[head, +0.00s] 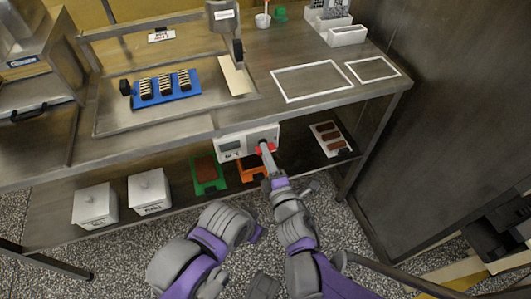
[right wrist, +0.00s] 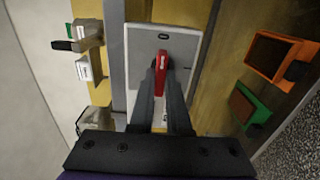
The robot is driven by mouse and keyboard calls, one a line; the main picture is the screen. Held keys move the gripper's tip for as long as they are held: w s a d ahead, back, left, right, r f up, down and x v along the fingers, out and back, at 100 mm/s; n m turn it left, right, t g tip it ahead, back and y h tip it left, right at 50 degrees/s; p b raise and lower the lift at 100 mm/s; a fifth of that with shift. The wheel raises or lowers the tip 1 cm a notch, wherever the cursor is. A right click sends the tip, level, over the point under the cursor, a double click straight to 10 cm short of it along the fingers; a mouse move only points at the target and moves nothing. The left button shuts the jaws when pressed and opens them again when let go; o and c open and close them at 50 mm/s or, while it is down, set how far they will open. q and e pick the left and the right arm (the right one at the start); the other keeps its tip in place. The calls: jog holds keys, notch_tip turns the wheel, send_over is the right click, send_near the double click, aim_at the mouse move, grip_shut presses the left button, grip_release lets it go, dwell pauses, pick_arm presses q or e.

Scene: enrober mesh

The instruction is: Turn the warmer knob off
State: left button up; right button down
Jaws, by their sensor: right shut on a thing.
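The white warmer control box (head: 231,145) is on the front edge of the steel table, with a small display and a label. Its red knob (head: 272,147) sits on the right part of the face. My right gripper (head: 265,151) reaches up to the box and is shut on the knob. In the right wrist view the red knob (right wrist: 161,70) is between the two dark fingers (right wrist: 161,84), in front of the light panel (right wrist: 140,42). The fingers hide part of the knob. My left arm shows low in the head view, but its fingers do not.
A blue tray (head: 180,93) of striped chocolate bars lies on the mesh above. The lower shelf holds white lidded bins (head: 94,205), a green tray (head: 207,187), an orange tray (head: 247,176) and a white tray (head: 338,128) of brown bars. A dark cabinet (head: 440,120) stands at right.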

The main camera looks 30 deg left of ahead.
jog(key=c, duration=0.9)
grip_release()
jog(key=v, duration=1.1)
jog(key=shift+w, duration=0.1)
